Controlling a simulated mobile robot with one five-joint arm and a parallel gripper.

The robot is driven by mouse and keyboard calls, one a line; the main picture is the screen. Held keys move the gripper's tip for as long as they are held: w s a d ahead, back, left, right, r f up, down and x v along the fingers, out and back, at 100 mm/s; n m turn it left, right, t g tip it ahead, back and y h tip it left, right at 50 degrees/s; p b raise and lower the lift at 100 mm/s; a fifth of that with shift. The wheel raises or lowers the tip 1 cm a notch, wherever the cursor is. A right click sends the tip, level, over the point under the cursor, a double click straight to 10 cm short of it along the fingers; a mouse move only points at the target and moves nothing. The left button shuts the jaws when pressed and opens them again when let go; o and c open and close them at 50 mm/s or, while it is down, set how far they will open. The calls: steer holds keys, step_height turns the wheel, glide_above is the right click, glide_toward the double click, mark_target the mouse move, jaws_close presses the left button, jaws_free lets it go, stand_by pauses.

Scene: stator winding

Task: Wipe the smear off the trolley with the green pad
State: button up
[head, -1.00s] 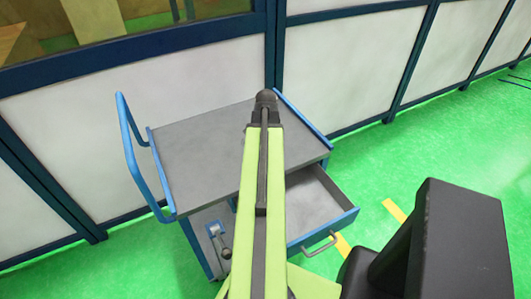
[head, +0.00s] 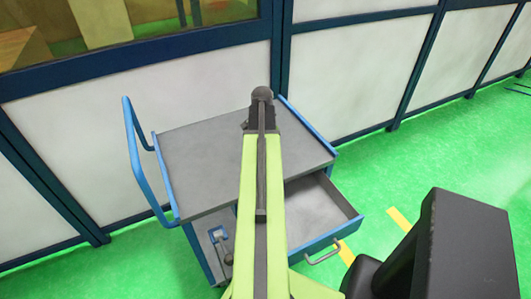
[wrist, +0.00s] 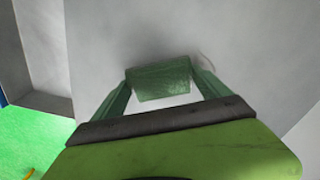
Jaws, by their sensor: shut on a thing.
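The green pad (wrist: 160,80) is between the two green fingers of my gripper (wrist: 162,88) in the wrist view. My gripper is shut on it, and a pale grey surface lies behind it. I cannot tell whether the pad touches that surface. A faint curved mark shows on the surface just right of the pad; I cannot tell whether it is the smear. In the head view the trolley (head: 200,165) has a grey top and blue rails. My arm reaches over its top and hides part of it. The gripper and pad are hidden there, and no clear smear shows.
The trolley's drawer (head: 315,210) stands open on the right. A blue handle (head: 147,165) rises at the left end, and a small blue device (head: 220,238) sits below the top. A panelled wall (head: 350,75) stands close behind. Green floor (head: 440,150) is clear at the right.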

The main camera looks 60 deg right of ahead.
steer(key=shift+w+d, duration=0.9)
steer(key=shift+w, duration=0.3)
steer(key=shift+w+d, duration=0.85)
steer(key=shift+w, duration=0.3)
steer(key=shift+w+d, duration=0.9)
steer(key=shift+w, duration=0.3)
steer(key=shift+r, duration=0.1)
step_height(320, 180, up, 6)
steer(key=p, duration=0.6)
step_height(320, 180, up, 3)
steer(key=p, duration=0.3)
steer(key=shift+s, duration=0.1)
